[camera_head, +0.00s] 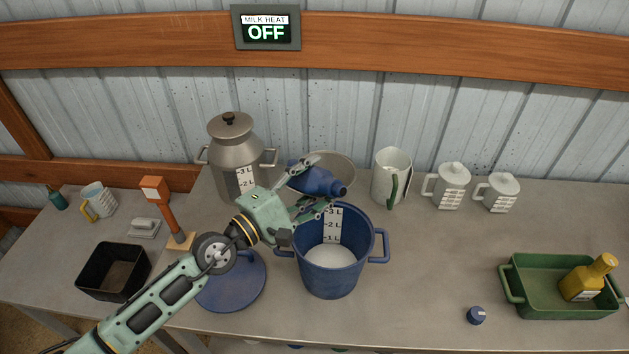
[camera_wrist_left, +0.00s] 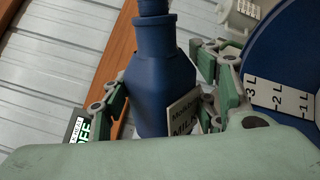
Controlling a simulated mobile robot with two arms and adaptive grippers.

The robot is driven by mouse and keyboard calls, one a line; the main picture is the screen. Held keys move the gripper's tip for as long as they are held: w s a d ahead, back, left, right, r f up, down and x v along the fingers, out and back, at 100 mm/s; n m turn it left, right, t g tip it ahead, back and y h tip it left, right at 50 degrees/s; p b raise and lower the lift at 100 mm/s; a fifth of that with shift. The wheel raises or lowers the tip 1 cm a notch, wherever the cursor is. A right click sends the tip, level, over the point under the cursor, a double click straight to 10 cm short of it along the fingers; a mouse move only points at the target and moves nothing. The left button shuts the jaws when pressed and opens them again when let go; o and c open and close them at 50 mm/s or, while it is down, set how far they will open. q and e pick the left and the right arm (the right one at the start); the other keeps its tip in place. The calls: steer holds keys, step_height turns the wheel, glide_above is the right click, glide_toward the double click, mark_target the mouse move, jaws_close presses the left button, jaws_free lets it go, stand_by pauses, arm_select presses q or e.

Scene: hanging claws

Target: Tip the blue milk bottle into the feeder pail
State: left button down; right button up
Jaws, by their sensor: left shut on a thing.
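The blue milk bottle (camera_head: 312,178) is held by my left gripper (camera_head: 316,185), whose fingers close around its body. The bottle lies tilted, nearly on its side, with its neck to the right, above the back rim of the pail. In the left wrist view, the bottle (camera_wrist_left: 163,85) sits between both fingers (camera_wrist_left: 165,100), with part of a white label showing. The blue feeder pail (camera_head: 332,275) stands below on the table, with a litre scale inside and white contents at its bottom. No stream shows from the bottle. My right gripper is not in view.
A steel milk can (camera_head: 235,150) and a grey bowl (camera_head: 345,165) stand behind. A blue lid (camera_head: 235,290) lies under my arm. A small blue cap (camera_head: 476,315) and a green tray (camera_head: 525,305) with a yellow bottle (camera_head: 588,280) are right. White jugs (camera_head: 391,175) line the back.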

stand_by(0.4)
arm_select(q)
steer(key=shift+f+m+b, duration=0.25)
steer(key=shift+m+b, duration=0.35)
steer(key=shift+f+m+b, duration=0.25)
steer(key=shift+m+b, duration=0.4)
steer(key=shift+m, duration=0.05)
steer(key=shift+f, duration=0.1)
steer(key=shift+f+m+b, duration=0.3)
steer(key=shift+m+b, duration=0.2)
steer(key=shift+b, duration=0.05)
stand_by(0.5)
